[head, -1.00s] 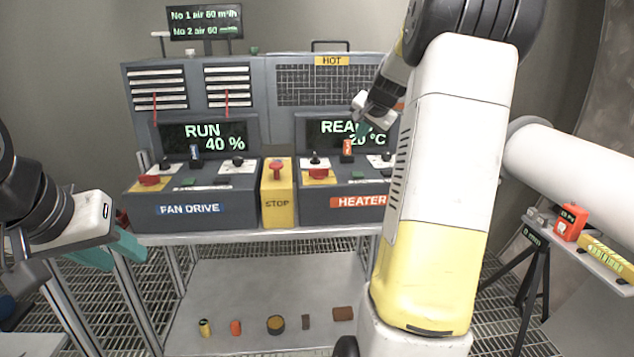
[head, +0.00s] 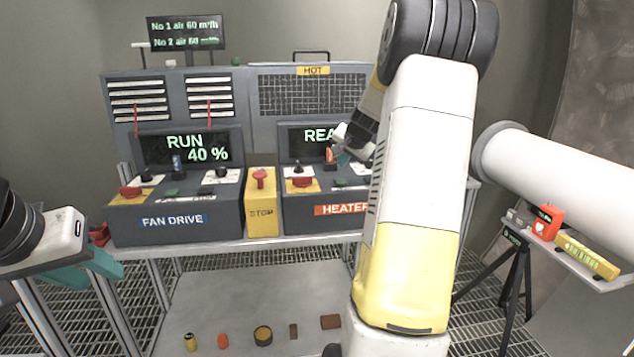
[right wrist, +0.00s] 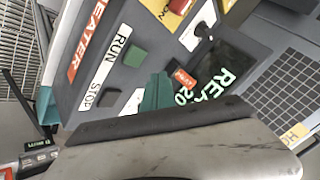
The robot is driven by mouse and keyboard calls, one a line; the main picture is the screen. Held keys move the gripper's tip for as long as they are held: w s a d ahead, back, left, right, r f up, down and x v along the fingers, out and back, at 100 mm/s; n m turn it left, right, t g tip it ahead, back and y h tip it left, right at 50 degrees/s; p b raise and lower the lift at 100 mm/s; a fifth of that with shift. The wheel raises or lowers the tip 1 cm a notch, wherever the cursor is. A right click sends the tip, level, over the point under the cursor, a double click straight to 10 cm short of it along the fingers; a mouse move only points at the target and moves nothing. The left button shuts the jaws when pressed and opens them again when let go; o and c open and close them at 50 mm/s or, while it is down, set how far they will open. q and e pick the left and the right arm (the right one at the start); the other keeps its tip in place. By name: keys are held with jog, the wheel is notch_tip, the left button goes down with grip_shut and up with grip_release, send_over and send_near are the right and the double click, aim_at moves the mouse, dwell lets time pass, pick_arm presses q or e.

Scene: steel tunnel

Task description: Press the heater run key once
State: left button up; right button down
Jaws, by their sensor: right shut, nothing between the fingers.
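The heater console (head: 311,222) stands on the right of the bench in the head view, its display reading "REA" before my arm cuts it off. In the right wrist view the green key (right wrist: 135,56) lies beside the RUN label, and a dark key (right wrist: 109,98) beside STOP. My right gripper (head: 343,158) is shut and empty over the console's rear part, close to the orange-tagged lever (head: 329,155). In the right wrist view its teal tip (right wrist: 157,93) appears beside the key area, apart from the green key. My left gripper (head: 95,269) hangs at the left; its jaw gap is unclear.
The yellow stop box (head: 261,213) stands between the heater console and the fan drive console (head: 173,222), which reads RUN 40 %. Several small items lie on the lower shelf (head: 250,290). A side stand (head: 560,250) holds a red device. My right arm hides the heater console's right part.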

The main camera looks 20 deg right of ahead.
aim_at(342, 182)
jog(key=shift+f, duration=1.5)
dwell(0.9)
jog(key=shift+f, duration=0.4)
jog(key=shift+f, duration=0.5)
dwell(0.7)
jog(key=shift+r, duration=0.9)
jog(key=shift+r, duration=0.1)
jog(key=shift+r, duration=2.45)
